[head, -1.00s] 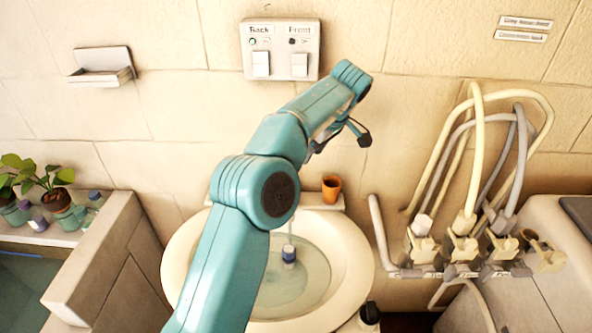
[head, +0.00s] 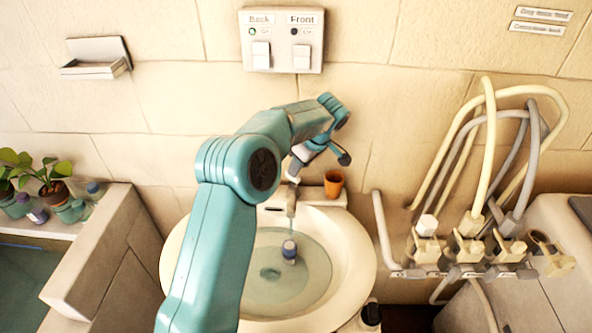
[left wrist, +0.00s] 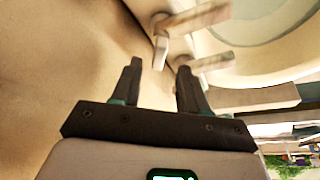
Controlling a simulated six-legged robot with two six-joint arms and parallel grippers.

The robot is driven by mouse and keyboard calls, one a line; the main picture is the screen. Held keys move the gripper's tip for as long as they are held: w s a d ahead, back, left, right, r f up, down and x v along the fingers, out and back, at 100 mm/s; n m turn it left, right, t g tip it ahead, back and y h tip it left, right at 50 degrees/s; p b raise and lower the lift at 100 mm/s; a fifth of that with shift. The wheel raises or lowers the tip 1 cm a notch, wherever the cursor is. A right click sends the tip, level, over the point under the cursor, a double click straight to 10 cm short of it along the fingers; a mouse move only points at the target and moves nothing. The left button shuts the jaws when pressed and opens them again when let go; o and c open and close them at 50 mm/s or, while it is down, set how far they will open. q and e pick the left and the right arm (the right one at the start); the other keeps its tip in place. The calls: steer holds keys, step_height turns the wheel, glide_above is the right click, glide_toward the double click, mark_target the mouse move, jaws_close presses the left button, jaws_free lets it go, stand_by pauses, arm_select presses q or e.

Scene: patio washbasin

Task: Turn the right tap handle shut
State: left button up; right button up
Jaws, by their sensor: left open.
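The tap spout (head: 291,200) stands at the back of the white basin (head: 172,262), with a thin stream of water below it. I cannot make out the right tap handle clearly in the head view, where my left gripper (head: 318,162) covers the area just above the spout. In the left wrist view my left gripper (left wrist: 158,78) is open and empty. Two pale, bar-like tap parts show there: one (left wrist: 204,65) close to the right-hand finger, another (left wrist: 195,18) farther up. I cannot tell which is the right handle. My right gripper is not in view.
A small capped bottle (head: 289,251) is in the basin water. An orange cup (head: 334,183) stands on the basin's back ledge, right of the gripper. A switch panel (head: 283,40) is on the wall above. Hoses and valves (head: 470,240) crowd the right.

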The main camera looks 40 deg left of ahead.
arm_select(q)
steer(key=x, duration=0.3)
steer(key=shift+a+f+p, duration=0.2)
steer(key=shift+f+p, duration=0.1)
steer(key=shift+f, duration=0.05)
steer(key=shift+w+a+f, duration=0.1)
steer(key=shift+a+f, duration=0.05)
steer(key=shift+f, duration=0.2)
jaws_close()
